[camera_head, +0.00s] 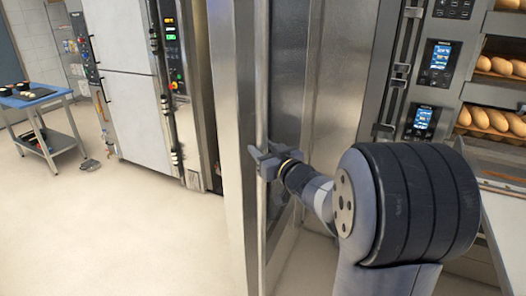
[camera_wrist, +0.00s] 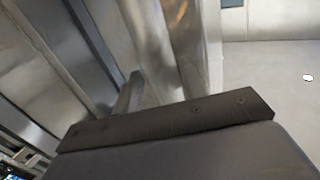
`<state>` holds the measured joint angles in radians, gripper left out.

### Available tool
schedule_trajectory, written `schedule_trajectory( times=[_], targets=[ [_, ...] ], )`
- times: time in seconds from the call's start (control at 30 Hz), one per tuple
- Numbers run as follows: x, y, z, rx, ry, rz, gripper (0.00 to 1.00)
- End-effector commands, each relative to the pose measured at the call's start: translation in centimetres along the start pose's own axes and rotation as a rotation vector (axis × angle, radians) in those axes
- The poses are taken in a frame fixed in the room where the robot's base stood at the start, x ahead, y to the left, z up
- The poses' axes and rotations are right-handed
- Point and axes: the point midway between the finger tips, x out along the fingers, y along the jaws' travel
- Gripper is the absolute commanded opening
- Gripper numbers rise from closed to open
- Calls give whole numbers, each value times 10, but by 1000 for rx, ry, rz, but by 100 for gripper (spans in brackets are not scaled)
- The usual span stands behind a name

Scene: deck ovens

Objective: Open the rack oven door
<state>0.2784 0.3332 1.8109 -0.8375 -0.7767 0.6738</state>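The rack oven door (camera_head: 228,150) is a tall metal panel in the middle of the head view. It looks swung out toward me, with its long edge upright. A thin vertical bar (camera_head: 262,75) runs along this edge. My gripper (camera_head: 264,160) is at the bar, about halfway up the picture, with its fingers at or around it. Whether they are closed on it is unclear. In the wrist view, my gripper's dark body fills the bottom, and one finger (camera_wrist: 128,93) stands against blurred metal panels (camera_wrist: 160,50). The other finger is hidden there.
Deck ovens with loaves (camera_head: 490,118) and lit control panels (camera_head: 438,62) stand at right. Another tall oven cabinet (camera_head: 130,110) stands at left. A blue-topped table (camera_head: 35,97) is at far left. The pale floor (camera_head: 130,235) left of the door is clear.

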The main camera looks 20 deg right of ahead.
Motion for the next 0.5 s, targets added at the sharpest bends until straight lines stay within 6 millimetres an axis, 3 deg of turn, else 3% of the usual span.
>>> schedule_trajectory(
  times=[0.33,0.5],
  targets=[
    [-1,-1,3,0,-5,-3,48],
    [-17,-1,3,0,-4,-1,48]
  ],
)
